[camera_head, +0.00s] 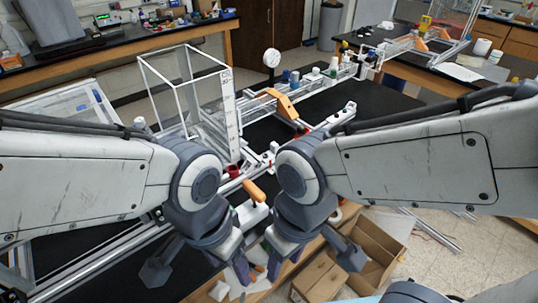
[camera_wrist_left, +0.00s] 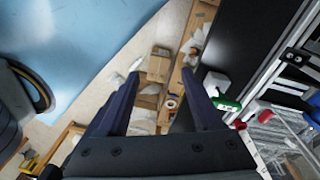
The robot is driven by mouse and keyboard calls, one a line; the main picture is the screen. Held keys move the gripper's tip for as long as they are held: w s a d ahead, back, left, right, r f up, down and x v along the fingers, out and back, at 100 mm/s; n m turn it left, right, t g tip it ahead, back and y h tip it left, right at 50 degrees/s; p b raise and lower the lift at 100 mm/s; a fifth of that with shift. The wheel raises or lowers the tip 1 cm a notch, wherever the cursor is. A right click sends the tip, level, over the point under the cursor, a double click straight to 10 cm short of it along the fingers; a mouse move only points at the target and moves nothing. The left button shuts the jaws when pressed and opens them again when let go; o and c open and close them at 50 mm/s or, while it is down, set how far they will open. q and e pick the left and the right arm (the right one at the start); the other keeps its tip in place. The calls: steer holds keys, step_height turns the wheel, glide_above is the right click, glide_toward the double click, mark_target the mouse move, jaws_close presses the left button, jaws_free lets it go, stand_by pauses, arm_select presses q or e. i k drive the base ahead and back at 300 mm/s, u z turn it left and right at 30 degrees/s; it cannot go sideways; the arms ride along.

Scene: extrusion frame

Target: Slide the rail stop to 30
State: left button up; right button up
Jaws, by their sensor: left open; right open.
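My left gripper (camera_head: 241,268) hangs low in the front middle of the head view, over the bench's front edge. In the left wrist view its two dark fingers (camera_wrist_left: 163,100) stand wide apart with nothing between them. My right gripper (camera_head: 272,266) hangs beside it, also empty. A metal extrusion frame with rails (camera_head: 100,262) lies on the black bench behind and left of my grippers. A white strip with a printed scale (camera_head: 229,115) stands upright on the frame. I cannot tell surely which piece is the rail stop; my arms hide part of the rails.
An orange bracket (camera_head: 283,104) and a round dial gauge (camera_head: 271,58) are at the back of the frame. An orange handle (camera_head: 254,190) lies near my wrists. Open cardboard boxes (camera_head: 372,246) stand on the floor at right. A green-and-white piece (camera_wrist_left: 227,104) lies near the bench edge.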

mark_target(274, 147)
steer(key=u, duration=0.05)
steer(key=k, duration=0.55)
steer(key=z, duration=0.65)
steer(key=i, duration=1.1)
steer(key=u, duration=0.7)
